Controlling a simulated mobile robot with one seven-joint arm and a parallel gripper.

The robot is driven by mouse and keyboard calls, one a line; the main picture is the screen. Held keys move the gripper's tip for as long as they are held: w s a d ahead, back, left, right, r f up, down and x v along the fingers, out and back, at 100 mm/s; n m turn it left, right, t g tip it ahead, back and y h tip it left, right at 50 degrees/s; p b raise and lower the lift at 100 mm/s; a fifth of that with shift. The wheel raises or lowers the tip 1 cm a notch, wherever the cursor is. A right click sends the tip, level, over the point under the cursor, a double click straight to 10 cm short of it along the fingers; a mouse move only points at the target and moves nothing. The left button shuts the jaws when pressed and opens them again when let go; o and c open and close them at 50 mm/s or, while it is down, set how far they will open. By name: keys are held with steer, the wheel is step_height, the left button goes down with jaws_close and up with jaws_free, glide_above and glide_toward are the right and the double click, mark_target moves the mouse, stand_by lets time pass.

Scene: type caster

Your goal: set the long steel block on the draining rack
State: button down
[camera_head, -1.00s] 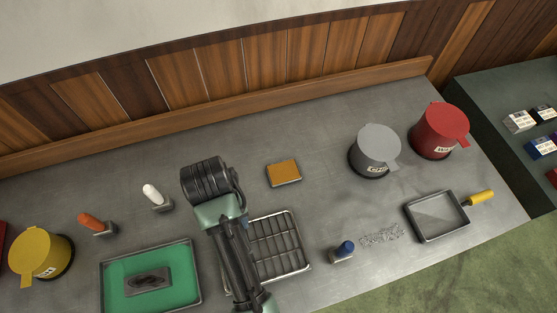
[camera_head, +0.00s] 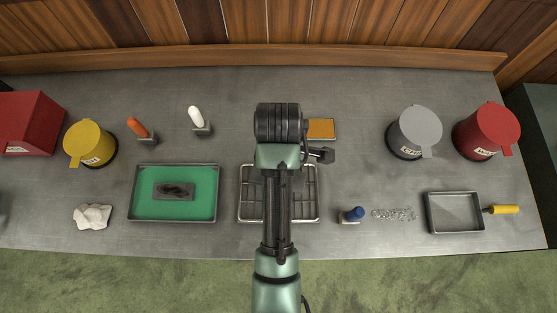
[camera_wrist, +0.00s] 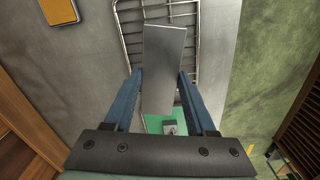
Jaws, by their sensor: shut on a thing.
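The long steel block (camera_wrist: 163,60) is a flat grey bar between the two blue fingers of my gripper (camera_wrist: 160,76) in the wrist view. My gripper is shut on it. The wire draining rack (camera_wrist: 131,32) lies beyond the block in the wrist view, and the block overlaps it there. I cannot tell the gap between them. In the head view the rack (camera_head: 309,207) lies mid-counter, partly covered by my arm. My arm hides the block and fingers in the head view.
A green-floored tray (camera_head: 206,207) with a dark block lies left of the rack. A blue-topped piece (camera_head: 352,214) stands close to the rack's right. An orange pad (camera_head: 321,128) lies behind the rack. A grey pan (camera_head: 453,212) and lidded canisters stand farther right.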

steer(key=shift+r+n, duration=0.25)
steer(key=shift+n, duration=0.85)
steer(key=shift+f, duration=0.25)
steer(key=shift+f+p, duration=0.6)
steer(key=shift+f, duration=4.1)
steer(key=shift+f, duration=0.2)
steer(key=shift+c, duration=1.1)
jaws_free()
steer(key=shift+s, duration=0.15)
